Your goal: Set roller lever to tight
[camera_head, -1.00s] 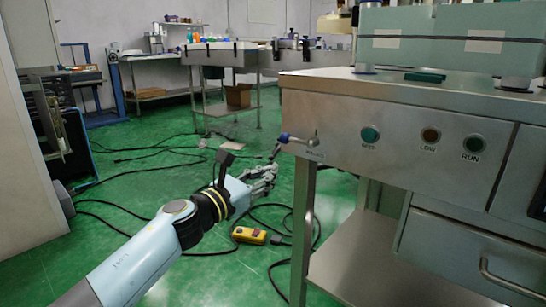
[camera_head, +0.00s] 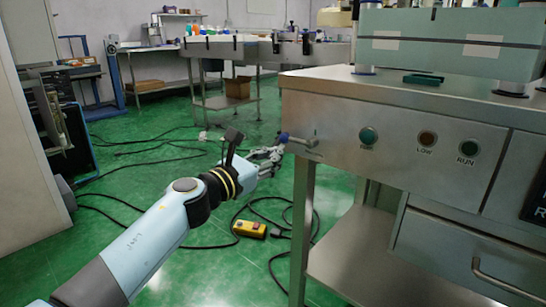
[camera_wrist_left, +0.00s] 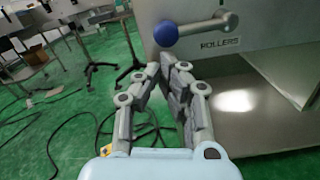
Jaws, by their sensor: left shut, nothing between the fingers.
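The roller lever (camera_head: 300,140) is a short metal arm with a blue ball knob, on the left end of the machine's steel front panel. In the left wrist view the lever (camera_wrist_left: 205,26) points left from its pivot, its blue knob (camera_wrist_left: 166,34) at the free end, above a "ROLLERS" label (camera_wrist_left: 220,43). My left gripper (camera_head: 278,152) is at the knob's lower left. In the wrist view its fingertips (camera_wrist_left: 168,58) are together just below the knob, with nothing between them. Whether they touch the knob cannot be told. My right gripper is not in view.
A yellow pendant (camera_head: 250,229) and black cables lie on the green floor. The floor left of the machine is mostly open.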

